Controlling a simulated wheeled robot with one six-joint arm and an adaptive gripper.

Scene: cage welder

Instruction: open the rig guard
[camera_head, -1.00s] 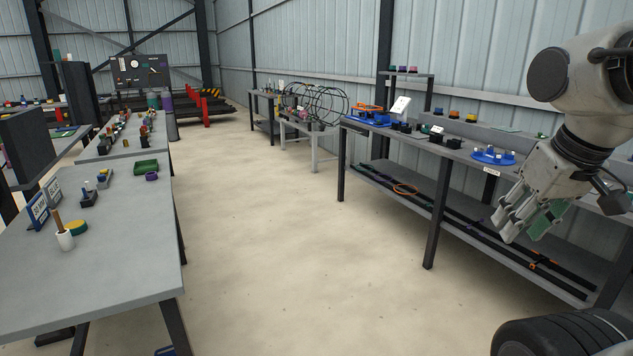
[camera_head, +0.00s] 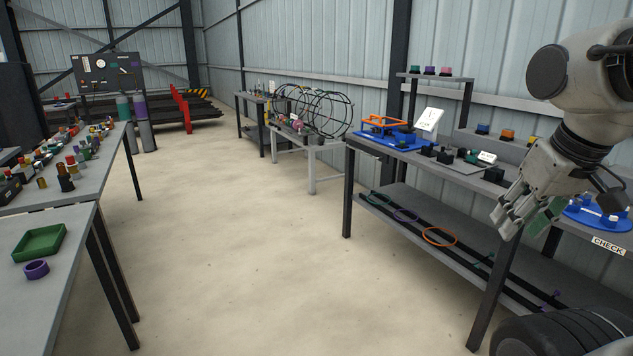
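An orange frame (camera_head: 384,121) sits on a blue base (camera_head: 402,139) near the left end of the right-hand bench. It looks like the rig guard, lying low over the base, but it is too small to tell whether it is open or shut. My gripper (camera_head: 522,225) hangs pointing down at the right of the view, well apart from the blue base and nearer the camera. Its grey fingers and a green part show from the side, and the gap between the fingers is unclear.
The right bench (camera_head: 470,172) holds dark blocks, a white sign (camera_head: 429,119) and a blue round fixture (camera_head: 597,212). A table with wire hoops (camera_head: 327,113) stands beyond it. Left benches hold a green tray (camera_head: 39,243) and several small parts. The floor aisle (camera_head: 240,240) is clear.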

